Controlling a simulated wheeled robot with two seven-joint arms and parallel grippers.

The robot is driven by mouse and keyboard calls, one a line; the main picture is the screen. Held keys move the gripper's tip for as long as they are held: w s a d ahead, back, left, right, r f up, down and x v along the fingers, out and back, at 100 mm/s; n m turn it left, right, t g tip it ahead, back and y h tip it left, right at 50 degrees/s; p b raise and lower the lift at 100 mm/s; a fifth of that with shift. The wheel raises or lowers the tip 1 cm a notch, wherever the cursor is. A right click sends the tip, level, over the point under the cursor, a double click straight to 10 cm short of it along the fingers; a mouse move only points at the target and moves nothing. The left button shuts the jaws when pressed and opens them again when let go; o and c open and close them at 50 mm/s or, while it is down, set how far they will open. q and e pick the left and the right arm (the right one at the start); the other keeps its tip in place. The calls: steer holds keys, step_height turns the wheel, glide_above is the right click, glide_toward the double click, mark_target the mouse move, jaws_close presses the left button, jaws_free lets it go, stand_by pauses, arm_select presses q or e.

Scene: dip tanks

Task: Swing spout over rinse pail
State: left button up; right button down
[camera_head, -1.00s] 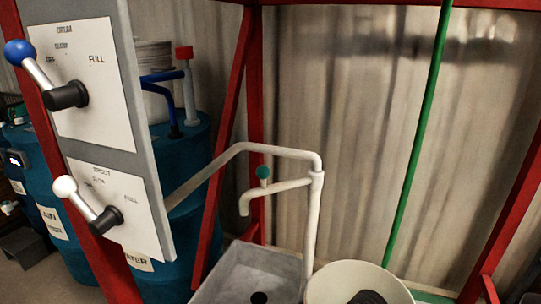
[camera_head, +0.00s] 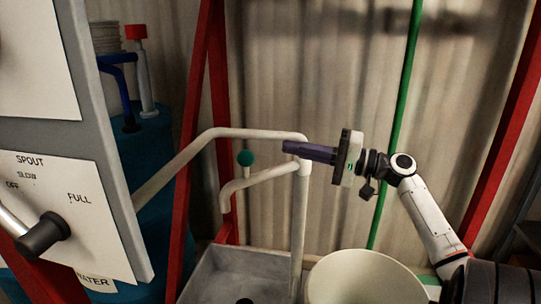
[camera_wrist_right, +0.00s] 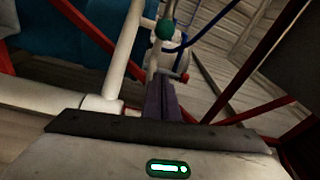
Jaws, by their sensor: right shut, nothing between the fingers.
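The spout (camera_head: 262,178) is a white curved pipe with a green knob (camera_head: 245,158), joined to the top of a white upright pipe (camera_head: 298,230). It points left, its end over the grey sink. The rinse pail (camera_head: 365,280), a cream round pail, stands right of the upright. My right gripper (camera_head: 287,147) is shut and empty, its purple fingers pointing left beside the pipe's top joint; I cannot tell whether they touch it. In the right wrist view the fingers (camera_wrist_right: 160,85) point toward the green knob (camera_wrist_right: 165,29). My left gripper is out of view.
The grey sink (camera_head: 205,275) sits left of the pail. A panel with a spout dial (camera_head: 42,236) stands at the left, before a blue barrel (camera_head: 150,190). Red frame posts (camera_head: 186,150) and a green pole (camera_head: 396,140) stand behind.

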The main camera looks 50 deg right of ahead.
steer(key=p, duration=0.1)
glide_above(263, 172)
steer(key=w+d, duration=0.3)
steer(key=shift+s+a+f+p, duration=0.15)
steer(key=shift+s+a, duration=0.2)
steer(key=shift+a, duration=0.25)
steer(key=shift+s+a+r+p, duration=0.1)
steer(key=shift+s+a+p, duration=0.1)
steer(key=shift+s+a, duration=0.3)
steer(key=shift+s+a+f+p, duration=0.15)
steer(key=shift+s+a, duration=0.1)
steer(key=shift+a, duration=0.4)
steer(key=shift+r, duration=0.1)
